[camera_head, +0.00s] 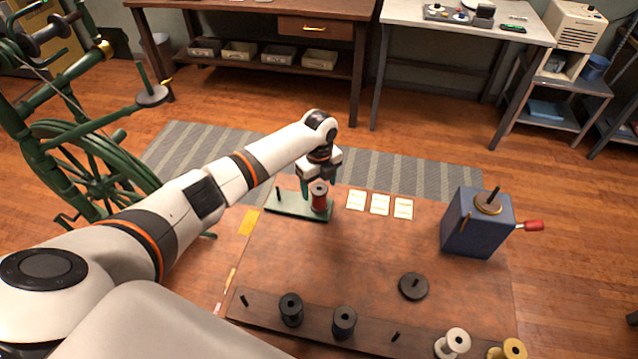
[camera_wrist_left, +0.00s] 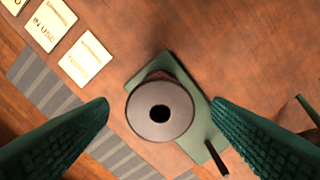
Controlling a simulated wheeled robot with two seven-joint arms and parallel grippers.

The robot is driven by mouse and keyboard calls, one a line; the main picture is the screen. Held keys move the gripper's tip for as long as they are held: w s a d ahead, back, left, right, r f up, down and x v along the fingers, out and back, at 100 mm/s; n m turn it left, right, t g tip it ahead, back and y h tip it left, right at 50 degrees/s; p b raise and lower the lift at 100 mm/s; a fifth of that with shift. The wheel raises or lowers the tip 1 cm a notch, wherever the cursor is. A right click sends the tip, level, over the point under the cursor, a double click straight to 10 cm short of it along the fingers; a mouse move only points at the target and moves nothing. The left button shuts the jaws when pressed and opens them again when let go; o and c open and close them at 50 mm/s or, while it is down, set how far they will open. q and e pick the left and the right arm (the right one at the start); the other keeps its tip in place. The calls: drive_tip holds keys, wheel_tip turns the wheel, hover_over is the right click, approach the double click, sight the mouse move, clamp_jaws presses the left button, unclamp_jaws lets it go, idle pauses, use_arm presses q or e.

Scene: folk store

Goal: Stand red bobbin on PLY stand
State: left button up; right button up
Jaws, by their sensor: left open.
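The red bobbin (camera_head: 319,200) stands upright at the right end of a green two-post stand (camera_head: 290,208) near the table's far edge. The stand's other post is bare. No PLY label is readable, so I cannot tell whether this is the PLY stand. My left gripper (camera_head: 319,184) is open, pointing down at the bobbin. In the left wrist view, the bobbin's pale round top (camera_wrist_left: 160,110) with its dark hole lies between the spread fingers, with a gap on each side. The green stand (camera_wrist_left: 186,140) shows under it. My right gripper is not in view.
White cards (camera_head: 379,204) lie right of the stand. A blue box with a red handle (camera_head: 478,225) stands at the table's right. A dark rack (camera_head: 270,316) with black bobbins runs along the front, near a black disc with a peg (camera_head: 413,287). The table's middle is clear.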

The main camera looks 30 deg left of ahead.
use_arm(q)
wheel_tip(320, 180, up, 12)
drive_tip(key=b, duration=0.1)
drive_tip(key=shift+b, duration=0.4)
idle(0.5)
